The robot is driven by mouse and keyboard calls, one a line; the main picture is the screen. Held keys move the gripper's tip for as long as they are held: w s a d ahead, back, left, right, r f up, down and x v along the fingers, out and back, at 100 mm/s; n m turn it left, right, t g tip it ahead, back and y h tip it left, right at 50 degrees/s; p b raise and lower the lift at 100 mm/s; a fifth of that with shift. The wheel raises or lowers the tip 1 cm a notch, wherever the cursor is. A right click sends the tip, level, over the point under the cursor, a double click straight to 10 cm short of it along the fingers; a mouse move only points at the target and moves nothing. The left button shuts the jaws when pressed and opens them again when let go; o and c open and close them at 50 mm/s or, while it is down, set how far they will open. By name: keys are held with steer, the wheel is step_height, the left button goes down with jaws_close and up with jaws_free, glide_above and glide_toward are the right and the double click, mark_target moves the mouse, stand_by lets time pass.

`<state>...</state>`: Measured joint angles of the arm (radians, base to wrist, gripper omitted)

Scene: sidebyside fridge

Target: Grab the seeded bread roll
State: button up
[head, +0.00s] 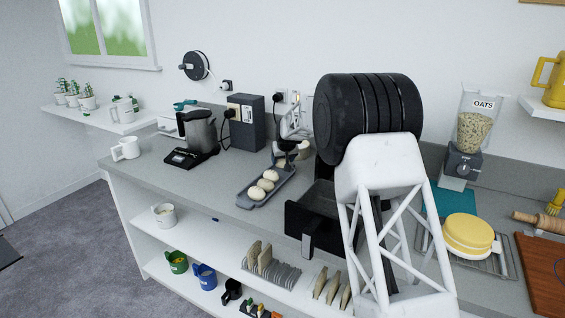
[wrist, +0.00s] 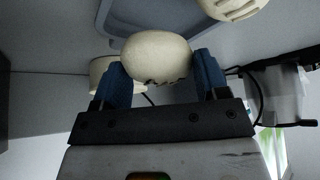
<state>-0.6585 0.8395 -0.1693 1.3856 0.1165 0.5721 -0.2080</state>
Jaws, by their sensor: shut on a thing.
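My gripper (wrist: 162,72) has its two blue fingers shut on a pale rounded bread roll (wrist: 157,56) in the wrist view. Small dark marks show along the roll's lower edge; I cannot clearly make out seeds. In the head view my gripper (head: 285,153) is over the far end of a long grey tray (head: 245,200), partly hidden by my arm. Several pale rolls lie in a row on the tray, such as the nearest one (head: 257,194). Another roll (wrist: 236,6) shows at the top right of the wrist view.
A black drawer-like appliance (head: 318,215) stands right of the tray. A dark grey box (head: 246,122) and a steel jug on a black base (head: 197,130) stand behind and left. The grey counter (head: 215,180) is clear left of the tray.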

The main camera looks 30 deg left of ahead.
steer(key=s+d, duration=0.3)
steer(key=s, duration=0.1)
steer(key=s+d+r, duration=0.1)
steer(key=s+d, duration=0.2)
steer(key=s, duration=0.1)
steer(key=s+d, duration=0.3)
steer(key=s, duration=0.1)
steer(key=shift+d+r, duration=0.2)
steer(key=shift+r, duration=0.05)
stand_by(0.3)
stand_by(0.5)
